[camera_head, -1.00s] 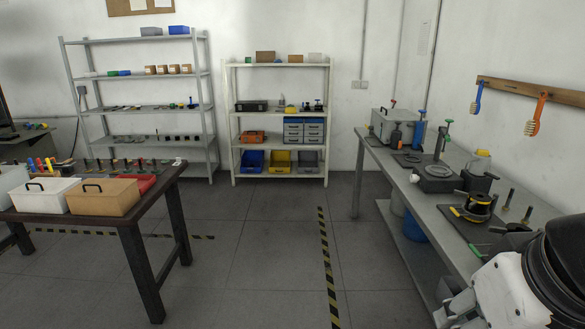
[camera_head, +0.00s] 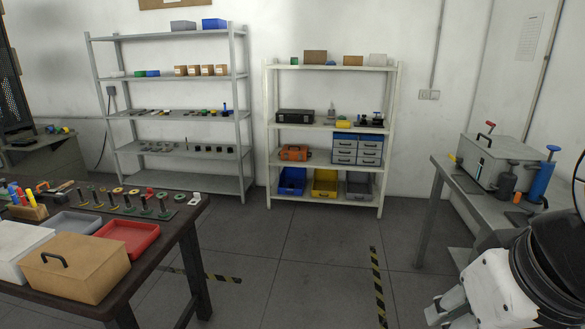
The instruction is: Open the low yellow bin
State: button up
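The low yellow bin (camera_head: 325,189) sits on the bottom shelf of the white rack (camera_head: 387,130), straight ahead across the room. It stands between a blue bin (camera_head: 291,182) on its left and a grey bin (camera_head: 359,188) on its right. Its front faces me, and details of its opening are too small to tell. White and black parts of my own arm show at the lower right, well short of the rack. My gripper itself is not in view.
A dark table (camera_head: 193,216) with boxes and trays stands at the near left. A grey workbench (camera_head: 439,165) with tools stands at the right. The floor (camera_head: 300,250) between them is clear up to the rack, marked with striped tape. A grey rack (camera_head: 243,110) stands left of the white one.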

aim_at(324, 184)
jog(key=i+z, duration=0.15)
jog(key=i, duration=0.8)
jog(key=i+j+z, duration=0.15)
jog(key=i, duration=0.8)
jog(key=i+z, duration=0.15)
jog(key=i, duration=0.8)
jog(key=i+j+z, duration=0.15)
jog(key=i, duration=0.85)
jog(key=i+z, duration=0.2)
jog(key=i, duration=0.55)
